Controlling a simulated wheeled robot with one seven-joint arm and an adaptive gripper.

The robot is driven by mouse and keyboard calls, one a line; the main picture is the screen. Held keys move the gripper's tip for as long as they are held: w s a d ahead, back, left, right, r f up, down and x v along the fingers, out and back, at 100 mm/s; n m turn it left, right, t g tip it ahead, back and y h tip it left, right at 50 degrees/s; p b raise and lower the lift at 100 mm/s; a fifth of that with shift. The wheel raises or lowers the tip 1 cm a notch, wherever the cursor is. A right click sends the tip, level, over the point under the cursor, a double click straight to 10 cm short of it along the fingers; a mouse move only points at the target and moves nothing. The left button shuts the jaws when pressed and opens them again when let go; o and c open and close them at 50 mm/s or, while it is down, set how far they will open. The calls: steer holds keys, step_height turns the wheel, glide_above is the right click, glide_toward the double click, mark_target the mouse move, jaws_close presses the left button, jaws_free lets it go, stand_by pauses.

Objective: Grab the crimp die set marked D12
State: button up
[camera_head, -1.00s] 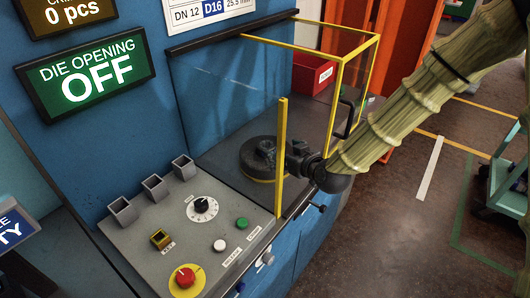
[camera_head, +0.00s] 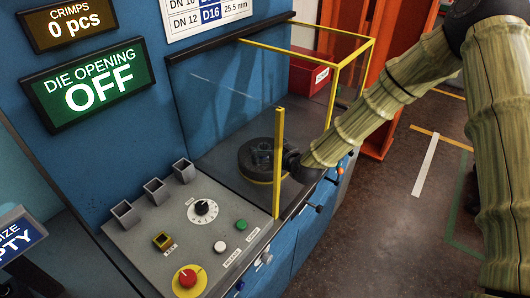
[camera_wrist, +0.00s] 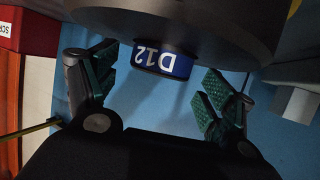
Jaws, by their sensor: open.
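The D12 crimp die set is a dark, round block (camera_head: 258,158) on the grey bed of the blue machine, left of my gripper. In the wrist view its dark curved body (camera_wrist: 185,18) fills the top, with a blue label (camera_wrist: 162,61) reading D12 upside down. My gripper (camera_wrist: 158,84) is open, with its green-padded fingers on either side of the label. I see no finger clearly touching it. In the head view my gripper (camera_head: 291,160) is close beside the block, partly hidden by a yellow guard post and the arm.
A yellow-framed clear guard (camera_head: 305,45) stands around the bed, with its post (camera_head: 279,160) near my gripper. A red box (camera_head: 313,72) sits behind. The control panel (camera_head: 175,225) has knobs, buttons and several square holders. Displays read OFF and 0 pcs.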

steer(key=shift+w+a+f, duration=0.1)
steer(key=shift+w, duration=0.05)
steer(key=shift+c, duration=0.2)
steer(key=c, duration=1.3)
steer(key=shift+c, duration=1.4)
